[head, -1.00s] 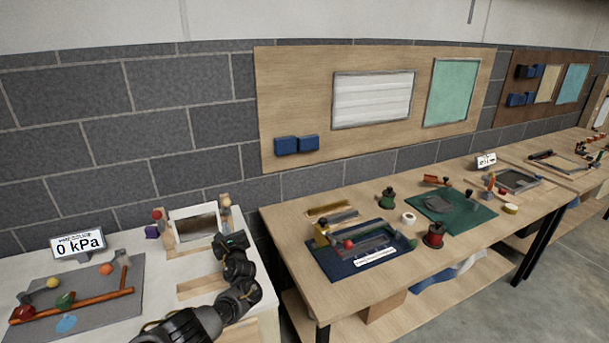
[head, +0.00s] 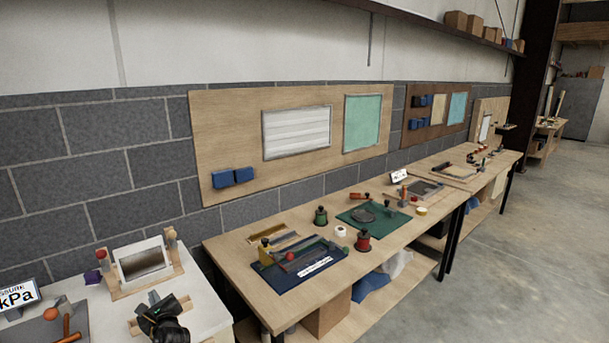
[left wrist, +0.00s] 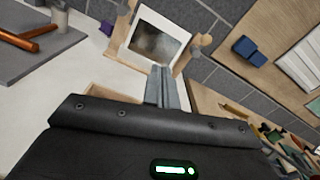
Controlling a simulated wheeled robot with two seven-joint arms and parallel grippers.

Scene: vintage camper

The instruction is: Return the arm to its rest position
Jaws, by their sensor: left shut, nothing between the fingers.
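My left gripper (head: 155,298) is low at the left of the head view, over the white table (head: 210,309). Its grey fingers are together and empty, and they also show in the left wrist view (left wrist: 162,88). They point toward a wooden stand with a white-framed panel (head: 143,259), which stands just beyond and also shows in the left wrist view (left wrist: 155,39). I cannot tell whether the fingertips touch anything. Most of my left arm is below the head view. My right gripper is in no view.
A wooden workbench (head: 218,243) stands right of the white table, with a blue tray (head: 279,283), a green mat (head: 350,217) and spools. Open concrete floor (head: 500,270) lies at the right.

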